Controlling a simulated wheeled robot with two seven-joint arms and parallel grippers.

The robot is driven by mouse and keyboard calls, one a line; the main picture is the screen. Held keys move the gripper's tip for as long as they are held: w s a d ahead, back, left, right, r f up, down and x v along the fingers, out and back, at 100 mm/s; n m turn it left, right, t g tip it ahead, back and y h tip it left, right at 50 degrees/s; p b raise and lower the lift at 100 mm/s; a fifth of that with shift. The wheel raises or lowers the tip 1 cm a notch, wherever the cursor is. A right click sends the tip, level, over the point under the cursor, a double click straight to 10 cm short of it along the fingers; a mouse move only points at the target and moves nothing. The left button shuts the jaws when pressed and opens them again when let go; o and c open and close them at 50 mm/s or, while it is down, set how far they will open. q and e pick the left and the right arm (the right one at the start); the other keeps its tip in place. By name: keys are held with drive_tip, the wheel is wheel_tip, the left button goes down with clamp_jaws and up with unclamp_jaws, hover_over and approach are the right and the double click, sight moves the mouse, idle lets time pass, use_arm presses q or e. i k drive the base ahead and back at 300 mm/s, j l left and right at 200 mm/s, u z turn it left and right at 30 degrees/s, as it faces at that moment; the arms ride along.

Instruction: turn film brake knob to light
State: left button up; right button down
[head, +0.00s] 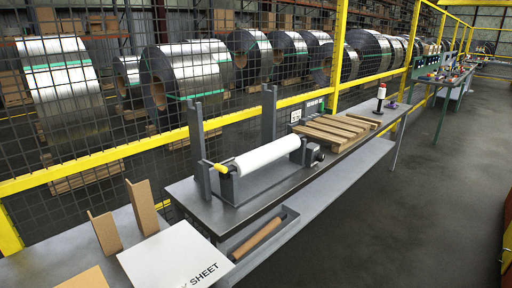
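A white film roll (267,156) lies across a grey holder (257,183) on the steel bench. A small dark knob (318,156) sits on a grey block at the right end of the roll, most likely the film brake knob. Its markings and setting are too small to read. A yellow handle (219,168) sticks out at the left end of the roll. Neither of my grippers is in the head view.
Two grey posts (269,116) stand behind the roll. Cardboard angles (104,231) and a white sheet box (175,255) lie front left. Yellow-framed mesh runs behind; the right floor (430,190) is clear.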

sight(320, 158)
drive_tip(key=i+l+u, duration=0.15)
drive_tip(key=i+l, duration=0.3)
drive_tip(key=i+l+u, duration=0.2)
drive_tip(key=i+l, duration=0.2)
drive_tip(key=l, duration=0.25)
